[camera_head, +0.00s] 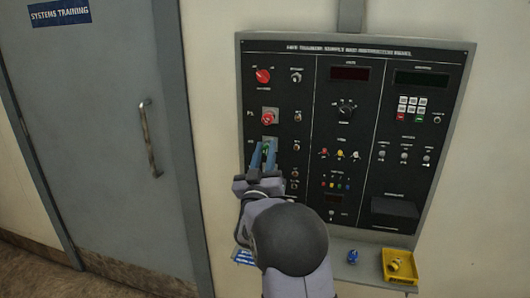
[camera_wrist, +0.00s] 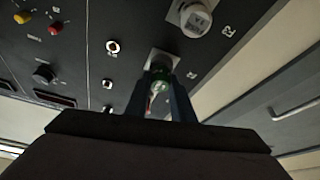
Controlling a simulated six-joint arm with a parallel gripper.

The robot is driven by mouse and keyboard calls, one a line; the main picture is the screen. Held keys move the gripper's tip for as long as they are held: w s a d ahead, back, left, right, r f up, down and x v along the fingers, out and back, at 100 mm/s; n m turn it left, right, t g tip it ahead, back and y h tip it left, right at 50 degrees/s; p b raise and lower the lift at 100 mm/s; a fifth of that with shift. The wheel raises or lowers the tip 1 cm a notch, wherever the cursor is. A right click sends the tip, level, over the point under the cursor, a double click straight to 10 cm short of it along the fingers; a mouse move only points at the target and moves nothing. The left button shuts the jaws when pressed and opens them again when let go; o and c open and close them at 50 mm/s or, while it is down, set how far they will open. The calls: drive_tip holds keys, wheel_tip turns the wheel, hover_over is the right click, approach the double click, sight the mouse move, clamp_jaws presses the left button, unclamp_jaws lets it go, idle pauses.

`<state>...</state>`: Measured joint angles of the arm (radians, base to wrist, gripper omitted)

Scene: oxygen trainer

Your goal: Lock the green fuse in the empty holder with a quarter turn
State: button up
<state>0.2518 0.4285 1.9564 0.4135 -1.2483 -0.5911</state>
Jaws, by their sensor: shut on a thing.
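The green fuse (camera_head: 267,147) is at the lower grey holder plate on the left column of the panel. My gripper (camera_head: 264,157) is shut on it, with the two blue-grey fingers reaching up to the panel. In the wrist view the green fuse (camera_wrist: 159,76) shows between the dark fingers, its far end against the holder plate (camera_wrist: 163,60). The fingers cover its sides, and how deep it is seated and its turn angle cannot be told.
Above the holder sits another plate with a red-capped part (camera_head: 268,118). Small switches (camera_head: 297,146) stand close to the right. A blue part (camera_head: 352,257) and a yellow tray (camera_head: 408,278) with a yellow part lie on the ledge below. A grey door (camera_head: 110,120) is left.

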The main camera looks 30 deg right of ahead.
idle(0.3)
drive_tip(key=shift+s+a+b, duration=0.3)
drive_tip(key=shift+a+b, duration=0.05)
drive_tip(key=shift+d+b, duration=0.1)
drive_tip(key=shift+b, duration=0.65)
idle(1.6)
drive_tip(key=shift+w+d, duration=0.3)
idle(0.7)
drive_tip(key=shift+s+a, duration=0.1)
drive_tip(key=shift+s+a+b, duration=0.3)
drive_tip(key=shift+b, duration=0.1)
drive_tip(key=shift+r, duration=0.1)
idle(0.4)
